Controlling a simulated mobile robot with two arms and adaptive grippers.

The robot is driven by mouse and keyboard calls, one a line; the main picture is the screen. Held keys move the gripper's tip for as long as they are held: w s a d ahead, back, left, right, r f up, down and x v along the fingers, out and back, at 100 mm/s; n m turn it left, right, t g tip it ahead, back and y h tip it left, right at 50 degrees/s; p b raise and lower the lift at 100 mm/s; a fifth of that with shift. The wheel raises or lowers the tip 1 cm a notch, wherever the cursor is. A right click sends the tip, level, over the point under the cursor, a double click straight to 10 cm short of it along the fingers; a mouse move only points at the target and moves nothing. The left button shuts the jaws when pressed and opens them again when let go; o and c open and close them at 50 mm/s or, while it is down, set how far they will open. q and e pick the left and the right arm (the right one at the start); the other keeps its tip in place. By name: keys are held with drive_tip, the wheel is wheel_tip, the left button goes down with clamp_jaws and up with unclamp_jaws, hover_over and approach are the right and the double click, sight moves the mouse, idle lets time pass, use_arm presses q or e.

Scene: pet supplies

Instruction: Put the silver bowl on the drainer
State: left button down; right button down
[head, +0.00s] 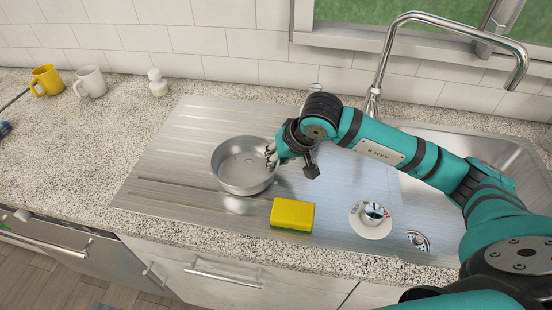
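The silver bowl (238,165) is a round, empty metal bowl over the ribbed metal drainer (165,165), left of the sink. My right gripper (271,156) is at the bowl's right rim, with its fingertips overlapping the rim, and looks shut on it. The far finger is partly hidden. A darker patch shows on the drainer just below the bowl; I cannot tell whether the bowl touches the surface or hangs slightly above it. My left gripper is not in view.
A yellow and green sponge (292,214) lies just in front of the bowl. Yellow (46,80) and white (90,81) mugs stand back left. The drainer's left part is clear.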

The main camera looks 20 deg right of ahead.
drive_tip(key=shift+f, duration=0.25)
drive_tip(key=shift+f, duration=0.15)
drive_tip(key=c, duration=1.5)
unclamp_jaws()
drive_tip(key=b+v, duration=0.1)
drive_tip(key=v, duration=1.1)
drive_tip(key=shift+s+b, duration=0.1)
drive_tip(key=shift+b, duration=0.2)
